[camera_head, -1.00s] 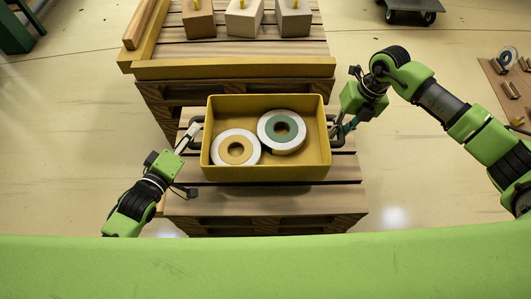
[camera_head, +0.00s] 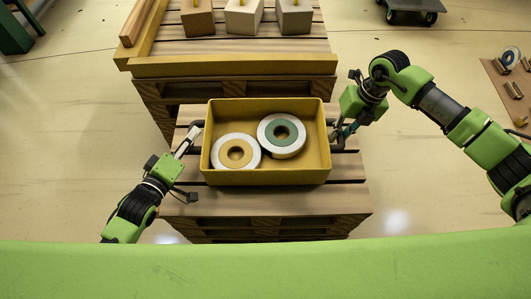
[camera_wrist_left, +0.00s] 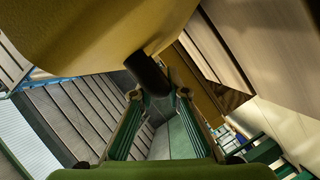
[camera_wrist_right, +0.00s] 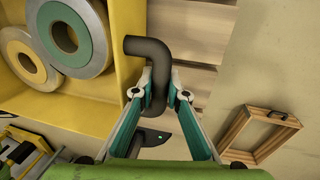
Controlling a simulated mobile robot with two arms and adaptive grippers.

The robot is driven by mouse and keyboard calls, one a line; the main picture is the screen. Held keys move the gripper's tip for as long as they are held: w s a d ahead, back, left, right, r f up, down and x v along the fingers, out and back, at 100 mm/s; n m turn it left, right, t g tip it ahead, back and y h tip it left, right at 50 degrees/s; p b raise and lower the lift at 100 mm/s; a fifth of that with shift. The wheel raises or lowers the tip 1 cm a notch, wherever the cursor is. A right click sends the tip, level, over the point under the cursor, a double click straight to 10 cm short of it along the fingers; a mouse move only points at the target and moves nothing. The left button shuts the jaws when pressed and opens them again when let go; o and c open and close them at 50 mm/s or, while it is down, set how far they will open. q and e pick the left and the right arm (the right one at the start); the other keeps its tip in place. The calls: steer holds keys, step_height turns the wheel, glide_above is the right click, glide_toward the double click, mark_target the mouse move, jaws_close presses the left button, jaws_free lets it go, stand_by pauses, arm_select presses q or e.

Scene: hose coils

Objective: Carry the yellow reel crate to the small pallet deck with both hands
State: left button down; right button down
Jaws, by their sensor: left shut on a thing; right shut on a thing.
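The yellow reel crate (camera_head: 265,178) is over the near wooden pallet deck (camera_head: 338,196). I cannot tell whether it touches the boards. Inside lie a reel with a yellow centre (camera_head: 236,153) and a reel with a green centre (camera_head: 281,133). My left gripper (camera_head: 193,130) is shut on the dark handle at the crate's left end; that handle (camera_wrist_left: 147,72) also shows in the left wrist view. My right gripper (camera_head: 336,132) is shut on the right-end handle, a bent dark bar (camera_wrist_right: 150,52) in the right wrist view. The crate looks about level.
Behind stands a larger pallet with a yellow edge rail (camera_head: 235,66) and several boxes (camera_head: 243,16). A wheeled dolly (camera_head: 411,12) is at the back right. A board with small parts (camera_head: 505,85) lies at the far right.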

arm_select(q)
steer(key=shift+w+d+f+b, duration=0.15)
steer(key=shift+f+b, duration=0.1)
steer(key=shift+b, duration=0.25)
arm_select(e)
steer(key=shift+w+a+f, duration=0.15)
steer(key=shift+a+f, duration=0.05)
steer(key=shift+f, duration=0.25)
arm_select(q)
steer(key=c, duration=2)
jaws_free()
steer(key=shift+s+f, duration=0.2)
arm_select(e)
steer(key=c, duration=2)
jaws_free()
arm_select(q)
steer(key=shift+r, duration=0.1)
arm_select(e)
steer(key=shift+s+d+r, duration=0.1)
steer(key=shift+s, duration=0.15)
arm_select(q)
steer(key=shift+s, duration=0.15)
